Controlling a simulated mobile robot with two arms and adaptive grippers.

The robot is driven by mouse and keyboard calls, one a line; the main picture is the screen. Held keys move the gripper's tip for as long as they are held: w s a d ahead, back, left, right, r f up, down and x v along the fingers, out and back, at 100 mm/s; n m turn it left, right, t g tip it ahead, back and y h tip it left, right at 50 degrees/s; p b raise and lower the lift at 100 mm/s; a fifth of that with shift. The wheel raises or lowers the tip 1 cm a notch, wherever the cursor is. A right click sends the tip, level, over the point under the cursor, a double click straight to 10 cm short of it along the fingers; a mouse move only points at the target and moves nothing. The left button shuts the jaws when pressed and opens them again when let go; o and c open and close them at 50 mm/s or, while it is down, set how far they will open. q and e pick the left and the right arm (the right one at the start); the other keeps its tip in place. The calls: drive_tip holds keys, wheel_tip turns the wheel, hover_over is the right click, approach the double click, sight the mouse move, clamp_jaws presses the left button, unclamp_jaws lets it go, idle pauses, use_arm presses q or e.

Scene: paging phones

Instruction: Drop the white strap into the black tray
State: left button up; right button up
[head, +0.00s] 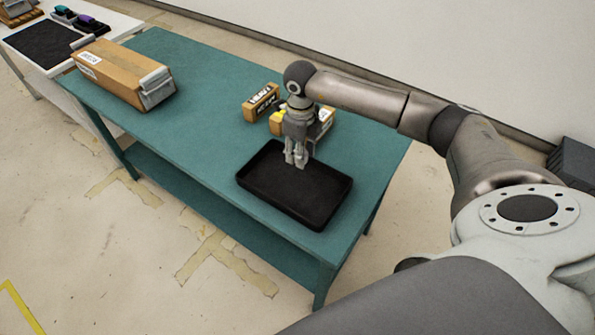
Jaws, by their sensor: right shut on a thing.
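The black tray (297,197) lies flat on the teal table (205,110) near its right end, its inside looking empty. My right gripper (296,162) points down over the far part of the tray. It is shut on a small pale thing, apparently the white strap, which the fingers mostly hide. I cannot tell how far above the tray floor the fingertips are. My left gripper is not in view.
Small orange boxes (261,102) stand behind my right gripper. A long brown carton (120,74) with a label lies on the table's left part. A white table (118,21) with a black mat (40,43) stands at the far left. The table's middle is clear.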

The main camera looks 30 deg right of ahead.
drive_tip(key=shift+f+b, duration=0.8)
drive_tip(key=shift+f, duration=1.05)
drive_tip(key=o, duration=0.8)
drive_tip(key=shift+r, duration=0.2)
wheel_tip(320, 180, up, 12)
drive_tip(key=shift+f, duration=0.15)
drive_tip(key=shift+a+f, duration=0.1)
